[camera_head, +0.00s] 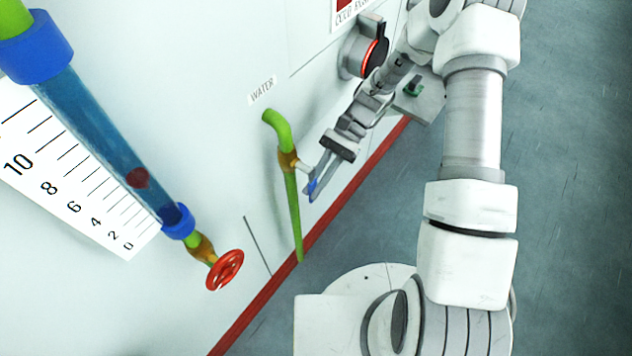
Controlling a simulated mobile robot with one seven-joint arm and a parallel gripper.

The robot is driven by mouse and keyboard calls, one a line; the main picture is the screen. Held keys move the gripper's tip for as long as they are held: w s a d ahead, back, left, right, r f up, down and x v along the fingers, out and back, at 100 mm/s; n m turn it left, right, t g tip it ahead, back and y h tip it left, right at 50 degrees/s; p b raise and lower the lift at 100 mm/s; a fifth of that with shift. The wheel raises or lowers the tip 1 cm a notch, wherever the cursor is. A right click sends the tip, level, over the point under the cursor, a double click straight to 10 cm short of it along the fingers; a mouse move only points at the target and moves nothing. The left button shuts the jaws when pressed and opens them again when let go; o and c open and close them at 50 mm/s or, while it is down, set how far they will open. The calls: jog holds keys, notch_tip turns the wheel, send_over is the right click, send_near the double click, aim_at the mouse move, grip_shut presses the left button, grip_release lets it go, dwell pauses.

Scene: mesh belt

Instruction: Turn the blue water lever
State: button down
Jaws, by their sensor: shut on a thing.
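The blue water lever (312,184) shows as a small blue piece at the end of my gripper, beside the green water pipe (292,205). The brass valve body (288,161) on that pipe sits just left of it. My gripper (314,189) reaches in from the upper right with its fingers around the lever and is shut on it. The fingers hide most of the lever, so its full angle is hard to tell.
A WATER label (262,91) is on the white panel above the pipe. A black and red rotary switch (365,52) is near my wrist. A red handwheel (225,270) and a blue tube gauge (105,130) are at left. Grey floor is open at right.

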jog(key=c, duration=0.9)
grip_release()
jog(key=v, duration=1.7)
jog(key=shift+w+d+r+b, duration=0.1)
jog(key=shift+d+b, duration=0.05)
jog(key=shift+b, duration=0.25)
jog(key=shift+r, duration=0.1)
